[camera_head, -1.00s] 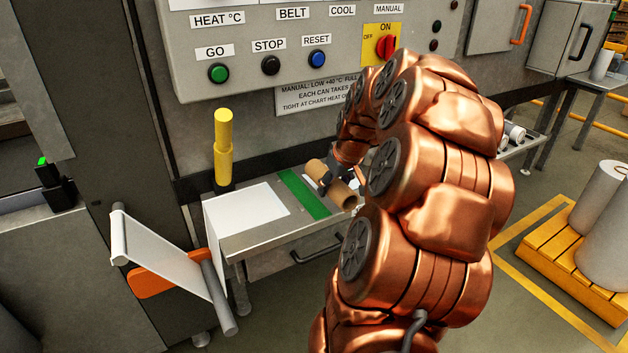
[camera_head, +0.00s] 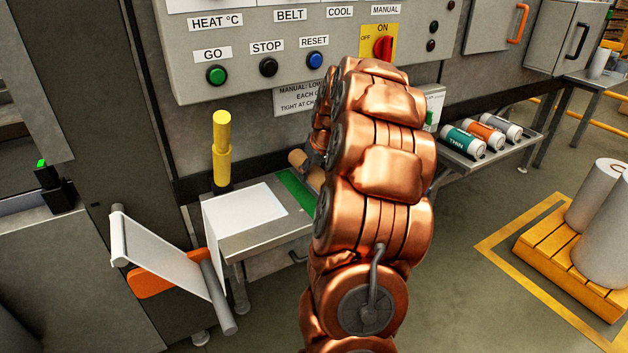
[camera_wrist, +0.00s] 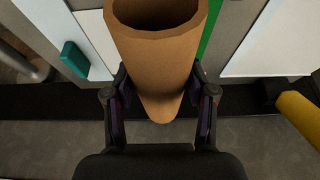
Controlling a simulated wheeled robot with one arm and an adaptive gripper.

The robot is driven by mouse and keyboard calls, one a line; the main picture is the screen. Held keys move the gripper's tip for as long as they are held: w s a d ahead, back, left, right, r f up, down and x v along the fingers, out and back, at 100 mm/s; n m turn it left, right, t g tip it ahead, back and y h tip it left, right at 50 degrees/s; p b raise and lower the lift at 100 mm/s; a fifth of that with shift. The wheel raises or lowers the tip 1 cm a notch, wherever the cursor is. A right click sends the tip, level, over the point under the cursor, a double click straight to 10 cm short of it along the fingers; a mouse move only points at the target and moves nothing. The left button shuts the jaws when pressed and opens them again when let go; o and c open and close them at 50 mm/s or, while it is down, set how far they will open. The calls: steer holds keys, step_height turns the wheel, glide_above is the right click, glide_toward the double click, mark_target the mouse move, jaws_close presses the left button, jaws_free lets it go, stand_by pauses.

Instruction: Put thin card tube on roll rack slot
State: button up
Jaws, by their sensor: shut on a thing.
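A brown card tube (camera_wrist: 155,60) is between the two fingers of my gripper (camera_wrist: 160,105) in the wrist view, its open end toward the top of the picture. My gripper is shut on it. In the head view only a small end of the tube (camera_head: 298,158) shows, above the metal side table near the green strip; my copper arm hides the gripper and most of the tube. I cannot make out a slot that is clearly the roll rack's.
The metal table (camera_head: 245,236) bears a white sheet (camera_head: 245,212) and a green strip (camera_head: 297,190). A yellow post (camera_head: 222,150) stands at its back left. Labelled rolls (camera_head: 463,140) lie on a shelf to the right. A control panel (camera_head: 300,50) is above.

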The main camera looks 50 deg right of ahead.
steer(key=shift+f, duration=1.45)
steer(key=shift+f, duration=0.2)
steer(key=o, duration=1.2)
steer(key=shift+r, duration=0.15)
steer(key=v, duration=1.2)
steer(key=shift+r, duration=0.1)
